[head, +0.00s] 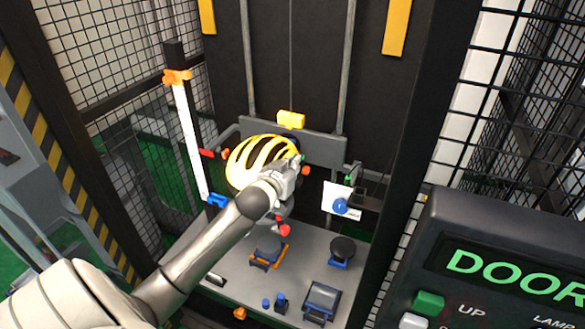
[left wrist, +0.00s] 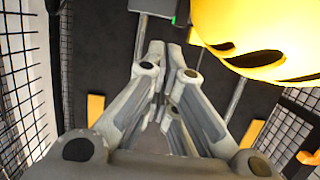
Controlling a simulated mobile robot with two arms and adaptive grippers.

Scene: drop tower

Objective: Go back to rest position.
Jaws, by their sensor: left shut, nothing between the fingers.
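My left arm reaches from the lower left of the head view into the drop tower. My left gripper (head: 299,164) is at the right side of a yellow helmet (head: 246,158) and partly overlaps it in the picture. In the left wrist view the two fingers of the gripper (left wrist: 166,48) are together with nothing between them. The helmet shows close by at the upper right of that view (left wrist: 265,25), apart from the fingertips. My right gripper is not in view.
A grey base plate (head: 222,262) carries several small fixtures, among them a black round pad (head: 343,247). A white upright scale (head: 190,140) stands at left. Mesh fencing encloses the tower on both sides. A control panel (head: 470,225) with a green button is at lower right.

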